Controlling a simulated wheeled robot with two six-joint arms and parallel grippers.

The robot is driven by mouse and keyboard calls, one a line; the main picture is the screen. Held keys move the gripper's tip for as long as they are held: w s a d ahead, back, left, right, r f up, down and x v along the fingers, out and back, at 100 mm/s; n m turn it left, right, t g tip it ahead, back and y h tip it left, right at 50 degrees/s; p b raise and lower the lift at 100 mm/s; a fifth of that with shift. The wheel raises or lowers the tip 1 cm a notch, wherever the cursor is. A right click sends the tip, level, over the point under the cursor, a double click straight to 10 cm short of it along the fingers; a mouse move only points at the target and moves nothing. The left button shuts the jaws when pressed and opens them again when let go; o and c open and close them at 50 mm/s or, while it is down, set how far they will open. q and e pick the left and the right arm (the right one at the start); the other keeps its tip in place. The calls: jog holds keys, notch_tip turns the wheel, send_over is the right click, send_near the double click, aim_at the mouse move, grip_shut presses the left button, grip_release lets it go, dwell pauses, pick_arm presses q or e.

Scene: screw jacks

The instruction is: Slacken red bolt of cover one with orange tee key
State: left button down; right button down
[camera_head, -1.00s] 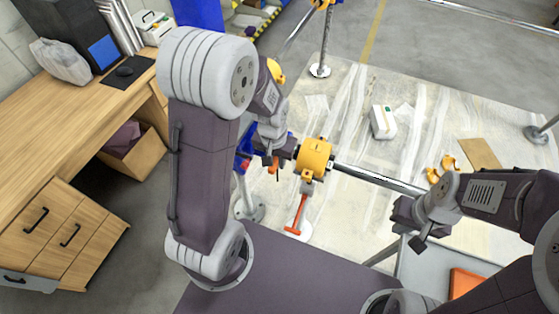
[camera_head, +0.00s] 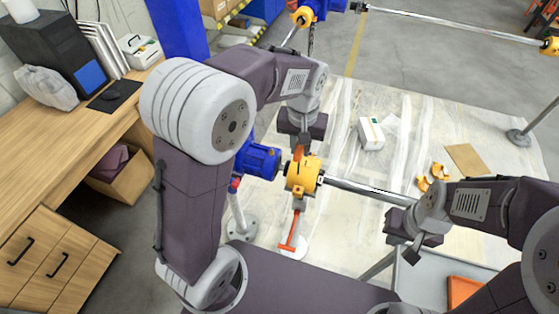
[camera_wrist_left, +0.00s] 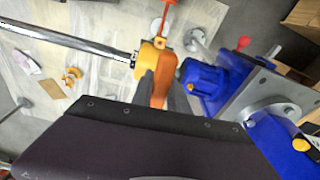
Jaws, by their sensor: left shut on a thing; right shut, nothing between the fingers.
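I cannot make out the red bolt. My right gripper (camera_head: 412,248) is shut and empty at the right, below the shaft.
A steel shaft (camera_head: 365,190) runs right from the cover. A blue motor (camera_head: 260,160) stands left of it, beside a blue gearbox (camera_wrist_left: 225,55). A white box (camera_head: 370,133) and yellow pieces (camera_head: 432,176) lie on the sheeted floor. A wooden desk (camera_head: 75,155) stands left.

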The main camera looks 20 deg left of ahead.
pick_arm(q)
jog(key=shift+s+d, duration=0.15)
jog(key=shift+d, duration=0.3)
notch_tip(320, 180, down, 7)
jog(key=m+h, duration=0.1)
jog(key=m, duration=0.8)
jog(key=shift+a+m, duration=0.15)
jog(key=shift+m, duration=0.25)
jog(key=shift+f, duration=0.4)
